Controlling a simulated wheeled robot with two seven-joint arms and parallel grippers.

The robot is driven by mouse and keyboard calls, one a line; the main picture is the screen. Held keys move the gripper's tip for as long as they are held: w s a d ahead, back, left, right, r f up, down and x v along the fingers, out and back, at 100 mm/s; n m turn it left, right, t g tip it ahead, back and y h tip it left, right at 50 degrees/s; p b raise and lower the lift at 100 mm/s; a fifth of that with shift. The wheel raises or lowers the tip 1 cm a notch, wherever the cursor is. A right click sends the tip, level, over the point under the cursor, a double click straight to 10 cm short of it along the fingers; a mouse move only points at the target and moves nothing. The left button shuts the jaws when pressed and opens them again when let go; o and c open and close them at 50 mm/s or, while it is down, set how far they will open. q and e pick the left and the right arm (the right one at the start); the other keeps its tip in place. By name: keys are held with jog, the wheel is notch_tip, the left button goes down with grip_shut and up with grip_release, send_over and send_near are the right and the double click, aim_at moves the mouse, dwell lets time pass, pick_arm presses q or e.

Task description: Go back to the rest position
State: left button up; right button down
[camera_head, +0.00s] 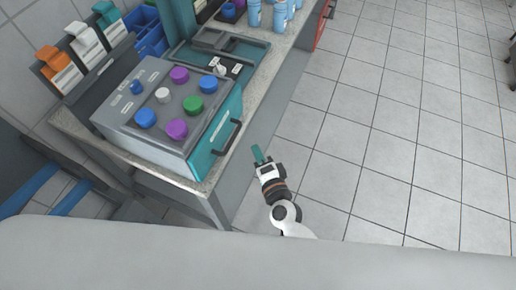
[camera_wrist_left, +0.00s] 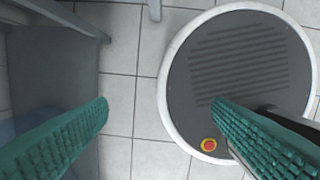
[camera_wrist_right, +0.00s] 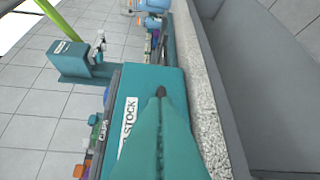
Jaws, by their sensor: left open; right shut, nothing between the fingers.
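My right gripper (camera_head: 257,153) is shut and empty, its teal fingers pressed together. In the head view it hangs over the floor just right of the counter, apart from the black handle (camera_head: 228,137) of the grey box. In the right wrist view the shut fingers (camera_wrist_right: 159,95) point up the picture across a teal surface with a STOCK label (camera_wrist_right: 127,128). My left gripper (camera_wrist_left: 161,104) shows only in the left wrist view. Its ridged teal fingers are wide apart, with nothing between them and tiled floor below. The left arm is outside the head view.
The grey box (camera_head: 119,118) with several coloured knobs stands on the speckled counter (camera_head: 256,112). A teal tray (camera_head: 253,57) and light-blue bottles (camera_head: 254,14) stand farther back. Labelled packets (camera_head: 84,45) are at the left. The tiled floor (camera_head: 400,120) to the right is clear.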

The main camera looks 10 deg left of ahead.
jog(key=f+b+v, duration=0.1)
jog(key=v, duration=0.7)
jog(key=s+d+f+n+g+h+b, duration=0.1)
jog(key=s+d+f+n+g, duration=0.15)
jog(key=f, duration=0.65)
jog(key=s+d+f+n+g+h, duration=0.1)
jog(key=s+d+f+n+g, duration=0.15)
jog(key=f, duration=0.75)
jog(key=s+d+f+n+g+h+b, duration=0.1)
jog(key=s+d+f+n+g, duration=0.2)
jog(key=f, duration=0.6)
pick_arm(q)
jog(key=f, duration=0.1)
jog(key=f+b, duration=0.1)
jog(key=f, duration=0.2)
jog(key=shift+w+a+f, duration=0.2)
jog(key=shift+w+f, duration=0.15)
jog(key=shift+f, duration=0.05)
pick_arm(e)
jog(key=s+d+f+n+g+h, duration=0.2)
jog(key=s+d+f+g, duration=0.1)
jog(key=s+d+f, duration=0.4)
jog(key=s+d+f+n+g+h, duration=0.2)
jog(key=s+d+f, duration=0.6)
jog(key=s, duration=0.5)
jog(key=shift+s+f+n+g, duration=0.15)
jog(key=shift+f+n+g, duration=0.1)
jog(key=shift+n+g, duration=0.4)
jog(key=shift+n, duration=0.25)
